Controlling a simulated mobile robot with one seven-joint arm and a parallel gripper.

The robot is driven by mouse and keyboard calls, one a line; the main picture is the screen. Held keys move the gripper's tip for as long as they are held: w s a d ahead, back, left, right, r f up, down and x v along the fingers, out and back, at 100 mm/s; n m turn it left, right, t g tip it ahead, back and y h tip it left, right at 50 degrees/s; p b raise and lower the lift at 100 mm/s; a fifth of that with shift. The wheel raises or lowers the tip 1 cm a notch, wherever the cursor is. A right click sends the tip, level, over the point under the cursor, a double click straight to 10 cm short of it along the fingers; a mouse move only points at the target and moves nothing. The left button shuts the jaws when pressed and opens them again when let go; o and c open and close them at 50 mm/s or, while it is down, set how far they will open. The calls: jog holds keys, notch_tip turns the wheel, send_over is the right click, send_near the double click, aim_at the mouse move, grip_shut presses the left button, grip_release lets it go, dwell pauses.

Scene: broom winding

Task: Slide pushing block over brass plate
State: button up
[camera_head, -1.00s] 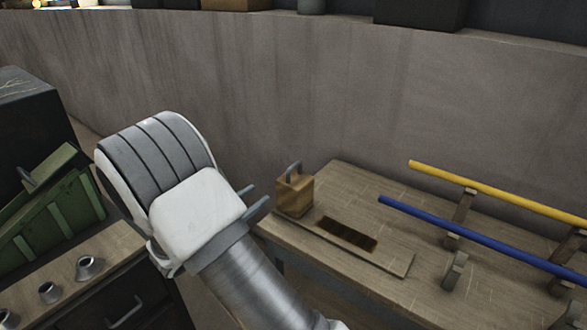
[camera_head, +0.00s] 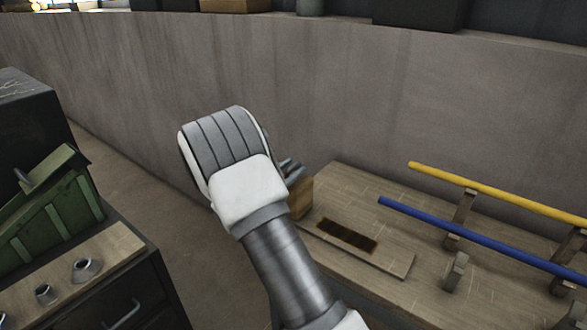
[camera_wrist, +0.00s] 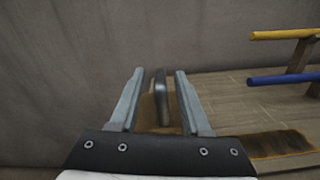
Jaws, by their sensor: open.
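The pushing block (camera_head: 301,197) is a wooden block at the left end of a board on the bench. My arm hides most of it in the head view. In the wrist view its dark upright handle (camera_wrist: 160,97) stands between the two fingers, with the wooden body (camera_wrist: 150,116) below. The brass plate (camera_head: 347,235) is a dark brown, stained strip in the board, to the right of the block. It also shows at lower right in the wrist view (camera_wrist: 278,144). My gripper (camera_wrist: 157,76) is open, its fingers on either side of the handle with gaps visible.
A yellow pole (camera_head: 490,188) and a blue pole (camera_head: 480,235) lie on wooden supports at the right of the bench (camera_head: 400,225). A wall (camera_head: 350,100) rises behind. At left are a green crate (camera_head: 45,215) and metal cones (camera_head: 86,268) on a cabinet.

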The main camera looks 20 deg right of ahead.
jog(key=shift+w+d, duration=0.25)
jog(key=shift+d, duration=0.2)
grip_shut()
dwell(1.2)
